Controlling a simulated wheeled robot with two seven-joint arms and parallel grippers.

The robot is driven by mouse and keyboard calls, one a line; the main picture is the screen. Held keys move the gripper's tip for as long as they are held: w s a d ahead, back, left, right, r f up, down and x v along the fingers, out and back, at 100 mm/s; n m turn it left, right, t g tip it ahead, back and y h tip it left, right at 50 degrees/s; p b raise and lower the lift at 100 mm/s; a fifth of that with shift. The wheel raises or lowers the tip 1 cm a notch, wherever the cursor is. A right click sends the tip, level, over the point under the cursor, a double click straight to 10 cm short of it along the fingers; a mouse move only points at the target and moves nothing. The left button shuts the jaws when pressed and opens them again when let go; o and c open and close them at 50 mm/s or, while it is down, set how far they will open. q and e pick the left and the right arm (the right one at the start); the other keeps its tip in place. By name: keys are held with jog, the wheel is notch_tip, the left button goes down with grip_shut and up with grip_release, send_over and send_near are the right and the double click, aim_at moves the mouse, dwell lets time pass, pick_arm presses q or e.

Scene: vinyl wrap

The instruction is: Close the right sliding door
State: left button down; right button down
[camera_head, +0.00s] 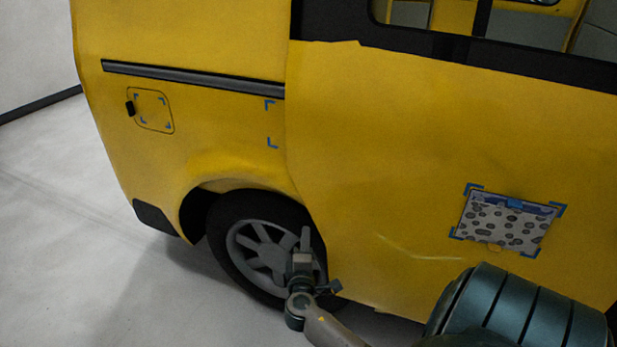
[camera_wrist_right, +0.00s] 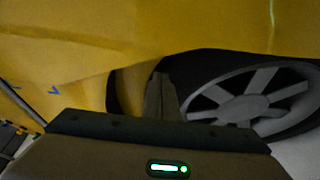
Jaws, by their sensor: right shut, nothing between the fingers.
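The yellow sliding door (camera_head: 400,150) fills the right side of the head view, with a window at its top. Its left edge meets the rear side panel (camera_head: 225,130) near the end of a black rail (camera_head: 190,80). I cannot tell whether a gap is left there. My right gripper (camera_head: 306,235) is shut and empty, pointing up in front of the rear wheel, just left of the door's lower edge. In the right wrist view its fingers (camera_wrist_right: 161,90) are together, with the wheel and yellow bodywork behind. No handle is clearly visible. My left gripper is out of view.
The rear wheel (camera_head: 262,245) sits behind my right gripper and also fills the right of the wrist view (camera_wrist_right: 255,105). A spotted patch with blue corner marks (camera_head: 505,222) is on the door. A fuel flap (camera_head: 150,110) is on the rear panel. Grey floor (camera_head: 60,230) lies open at left.

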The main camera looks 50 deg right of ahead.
jog(key=v, duration=1)
jog(key=shift+f, duration=0.1)
jog(key=s+a+f+m+g+y, duration=0.35)
jog(key=s+a+f+y, duration=0.5)
jog(key=a+f, duration=0.3)
jog(key=s+a+m+g+y, duration=0.1)
jog(key=s+a+y, duration=0.3)
jog(key=a, duration=0.4)
jog(key=s+a+m+g+y, duration=0.1)
jog(key=s+a+y, duration=0.2)
jog(key=s+a, duration=0.3)
jog(key=a, duration=0.3)
jog(key=shift+s+a+y, duration=0.25)
jog(key=shift+a+y, duration=0.05)
jog(key=shift+y, duration=0.05)
jog(key=shift+d+f, duration=0.1)
jog(key=shift+f, duration=0.05)
